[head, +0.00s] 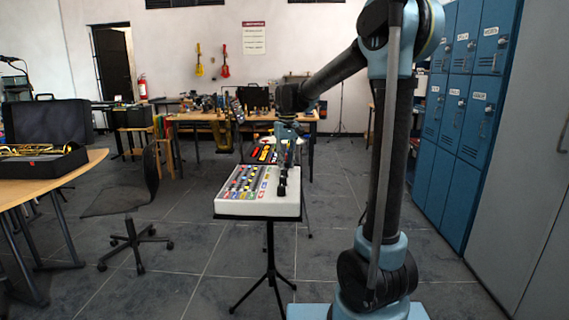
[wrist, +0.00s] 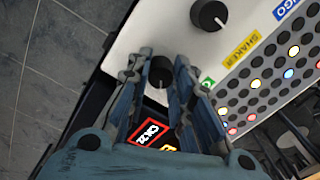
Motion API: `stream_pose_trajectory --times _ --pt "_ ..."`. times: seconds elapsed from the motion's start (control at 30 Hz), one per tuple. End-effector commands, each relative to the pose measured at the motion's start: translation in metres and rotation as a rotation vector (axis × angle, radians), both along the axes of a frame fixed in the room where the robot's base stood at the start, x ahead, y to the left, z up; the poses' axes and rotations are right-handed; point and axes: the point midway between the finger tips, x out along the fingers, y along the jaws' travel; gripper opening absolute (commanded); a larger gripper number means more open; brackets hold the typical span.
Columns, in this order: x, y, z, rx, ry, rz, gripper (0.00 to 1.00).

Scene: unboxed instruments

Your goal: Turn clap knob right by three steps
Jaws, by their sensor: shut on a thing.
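A white drum machine (head: 250,207) with rows of coloured buttons stands on a black tripod stand in the middle of the head view. In the wrist view its white panel (wrist: 165,25) shows a black knob (wrist: 161,72) between the fingers of my gripper (wrist: 160,75). My gripper is shut on this knob. The label by this knob is partly hidden, so I cannot read its name. A second black knob (wrist: 209,15) with a white pointer line sits farther along the panel, near a yellow SHAKER label (wrist: 240,48). In the head view my gripper (head: 284,175) is over the panel's right side.
Several round buttons (wrist: 270,75) fill the panel's right part. An office chair (head: 130,210) and a wooden table (head: 20,190) stand at the left. Blue lockers (head: 460,110) line the right.

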Motion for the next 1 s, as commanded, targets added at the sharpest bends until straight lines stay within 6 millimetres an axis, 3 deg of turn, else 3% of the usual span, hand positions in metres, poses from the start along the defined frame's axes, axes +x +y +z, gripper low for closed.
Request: stream_pose_trajectory --times 0.5,1.0 --pt "0.0039 -0.0002 0.0014 0.001 -0.007 -0.447 0.0" --pt "0.0039 -0.0005 0.0014 0.001 -0.008 -0.63 0.0"
